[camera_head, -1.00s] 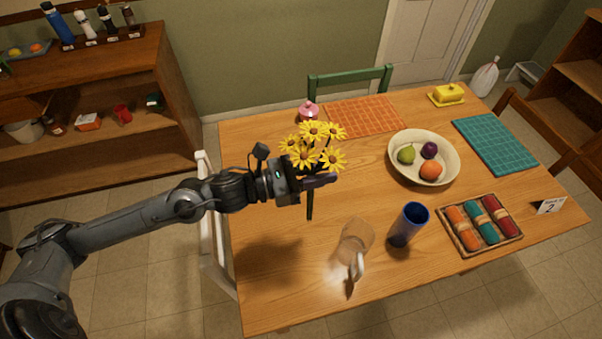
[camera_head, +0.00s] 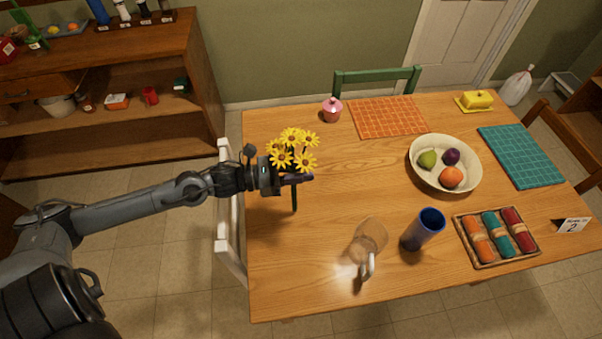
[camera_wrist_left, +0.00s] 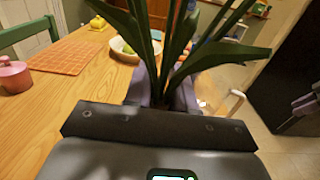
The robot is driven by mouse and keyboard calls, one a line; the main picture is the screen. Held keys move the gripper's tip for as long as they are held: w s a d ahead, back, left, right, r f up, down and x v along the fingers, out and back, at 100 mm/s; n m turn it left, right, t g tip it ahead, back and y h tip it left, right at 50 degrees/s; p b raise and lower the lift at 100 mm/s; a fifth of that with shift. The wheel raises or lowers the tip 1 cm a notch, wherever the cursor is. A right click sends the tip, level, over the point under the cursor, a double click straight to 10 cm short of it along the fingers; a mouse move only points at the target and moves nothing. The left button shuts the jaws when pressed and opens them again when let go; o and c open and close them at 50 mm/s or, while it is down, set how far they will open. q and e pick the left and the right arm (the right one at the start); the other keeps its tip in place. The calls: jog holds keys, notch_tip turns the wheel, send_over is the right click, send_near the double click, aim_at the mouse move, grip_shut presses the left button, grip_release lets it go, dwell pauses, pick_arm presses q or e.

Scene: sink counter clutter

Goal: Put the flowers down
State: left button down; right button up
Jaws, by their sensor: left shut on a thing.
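A bunch of yellow flowers (camera_head: 292,149) with dark stems is held upright by my left gripper (camera_head: 300,179) over the left part of the wooden table. The stems hang below the fingers, and I cannot tell whether their ends touch the table. In the left wrist view, green stems and leaves (camera_wrist_left: 180,45) rise between the fingers, which are shut on them; the blossoms are out of that view. A clear glass pitcher (camera_head: 369,240) and a blue cylindrical vase or cup (camera_head: 424,229) stand to the right, nearer the front edge. My right gripper is not in view.
A bowl of fruit (camera_head: 418,179), an orange placemat (camera_head: 388,117), a pink jar (camera_head: 332,110), a teal placemat (camera_head: 520,157) and a tray of rolled napkins (camera_head: 459,227) occupy the table. Bare wood (camera_head: 345,185) lies right of the flowers. A white chair (camera_head: 231,220) stands at the left edge.

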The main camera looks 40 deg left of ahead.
pick_arm(q)
jog(key=shift+f, duration=0.7)
jog(key=shift+f, duration=0.2)
jog(key=c, duration=0.9)
grip_release()
jog(key=shift+c, duration=0.2)
